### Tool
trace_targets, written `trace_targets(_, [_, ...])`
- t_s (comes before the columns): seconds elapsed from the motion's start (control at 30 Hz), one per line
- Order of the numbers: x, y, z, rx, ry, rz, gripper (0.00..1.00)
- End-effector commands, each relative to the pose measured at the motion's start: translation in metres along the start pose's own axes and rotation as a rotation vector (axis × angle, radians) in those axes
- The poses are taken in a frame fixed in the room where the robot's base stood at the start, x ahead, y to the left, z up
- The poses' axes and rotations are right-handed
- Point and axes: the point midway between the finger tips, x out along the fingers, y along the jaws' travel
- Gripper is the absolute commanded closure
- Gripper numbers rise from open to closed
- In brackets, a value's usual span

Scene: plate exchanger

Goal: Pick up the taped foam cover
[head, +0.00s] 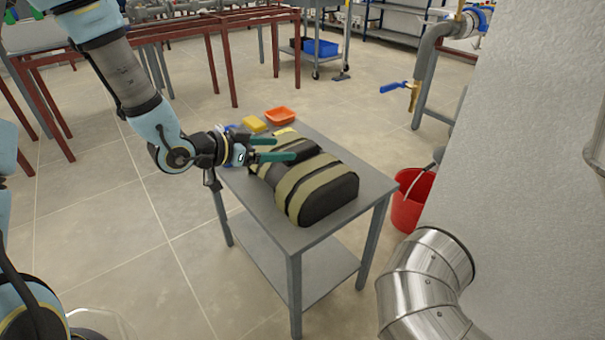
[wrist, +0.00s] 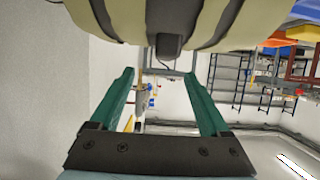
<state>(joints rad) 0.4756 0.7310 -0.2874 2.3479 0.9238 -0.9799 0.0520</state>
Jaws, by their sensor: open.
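The taped foam cover (head: 328,190) is a dark, rounded piece wrapped with beige tape bands. It lies on the grey metal table (head: 312,236). My gripper (head: 285,149) is open, with two green fingers pointing right. It is at the cover's far left side, and the fingers overlap the cover in the head view; contact cannot be told. In the wrist view, the cover (wrist: 203,20) fills the top edge, beyond the open fingers (wrist: 159,73), with a dark block at its lower middle. Nothing is seen between the fingers.
A yellow block (head: 254,124) and an orange tray (head: 280,116) are at the table's far end. A red bucket (head: 408,212) stands right of the table, near a white wall (head: 520,150). A shiny metal pipe elbow (head: 425,285) is at front right. Floor left of the table is clear.

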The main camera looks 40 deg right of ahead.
Motion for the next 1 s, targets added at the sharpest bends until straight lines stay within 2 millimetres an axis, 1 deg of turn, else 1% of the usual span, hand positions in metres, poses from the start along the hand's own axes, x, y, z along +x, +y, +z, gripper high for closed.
trace_targets(0.03, [0.009, 0.001, 0.0, 0.0, 0.0, 0.002, 0.2])
trace_targets(0.13, [0.024, 0.0, 0.0, 0.0, -0.002, 0.001, 0.2])
trace_targets(0.2, [0.032, -0.001, 0.0, 0.0, -0.002, -0.001, 0.2])
trace_targets(0.43, [0.048, -0.003, 0.002, -0.001, -0.003, -0.003, 0.2])
trace_targets(0.6, [0.074, -0.008, 0.006, -0.001, -0.004, -0.002, 0.2])
trace_targets(0.7, [0.085, -0.008, 0.005, -0.001, -0.004, -0.003, 0.2])
trace_targets(0.8, [0.09, -0.009, 0.005, -0.001, -0.003, -0.004, 0.2])
trace_targets(1.0, [0.091, -0.009, 0.005, -0.001, -0.004, -0.005, 0.2])
